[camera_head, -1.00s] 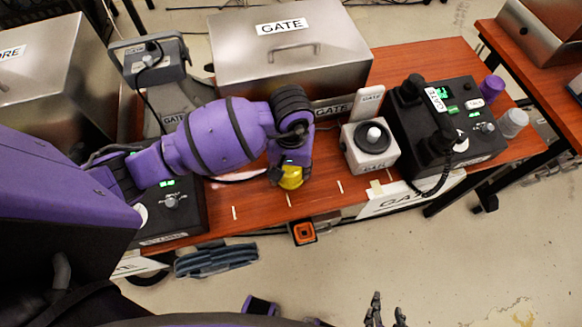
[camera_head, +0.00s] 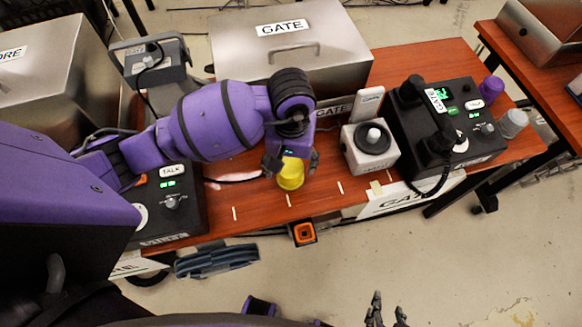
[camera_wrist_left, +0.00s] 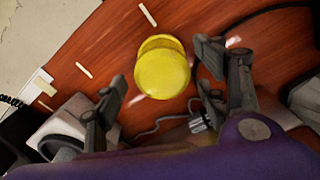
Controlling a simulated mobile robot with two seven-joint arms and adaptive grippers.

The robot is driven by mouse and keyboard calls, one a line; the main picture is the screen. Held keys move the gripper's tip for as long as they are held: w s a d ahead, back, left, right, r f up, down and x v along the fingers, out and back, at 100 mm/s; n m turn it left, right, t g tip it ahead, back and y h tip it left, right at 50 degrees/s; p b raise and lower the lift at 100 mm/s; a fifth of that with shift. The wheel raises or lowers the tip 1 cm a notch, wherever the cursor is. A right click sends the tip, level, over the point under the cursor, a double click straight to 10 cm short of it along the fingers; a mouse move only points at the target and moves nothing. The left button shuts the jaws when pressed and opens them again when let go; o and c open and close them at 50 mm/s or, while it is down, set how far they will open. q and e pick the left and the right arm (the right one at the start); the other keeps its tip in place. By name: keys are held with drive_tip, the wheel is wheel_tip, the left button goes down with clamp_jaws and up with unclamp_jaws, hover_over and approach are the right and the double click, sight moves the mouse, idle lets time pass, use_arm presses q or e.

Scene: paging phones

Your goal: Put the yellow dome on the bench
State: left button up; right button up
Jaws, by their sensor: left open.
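The yellow dome (camera_head: 290,176) stands on the red-brown bench (camera_head: 325,205), near its front edge. In the left wrist view the dome (camera_wrist_left: 162,72) sits on the wood between the fingers, with a gap on each side. My left gripper (camera_head: 292,161) is open just above and around the dome, and in its wrist view the gripper (camera_wrist_left: 160,78) holds nothing. Part of the dome's top is hidden by the gripper in the head view. Dark fingertips of my right gripper (camera_head: 386,310) show at the bottom edge; their state is unclear.
A white box with a round black-and-white knob (camera_head: 373,147) stands right of the dome. Desk phones (camera_head: 455,125) stand farther right, and another phone unit (camera_head: 172,205) is on the left. A metal GATE box (camera_head: 290,50) stands behind. Bare wood lies along the front.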

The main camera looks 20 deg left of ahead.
sight(291, 166)
use_arm(q)
wheel_tip(291, 166, up, 8)
drive_tip(key=shift+r, duration=0.1)
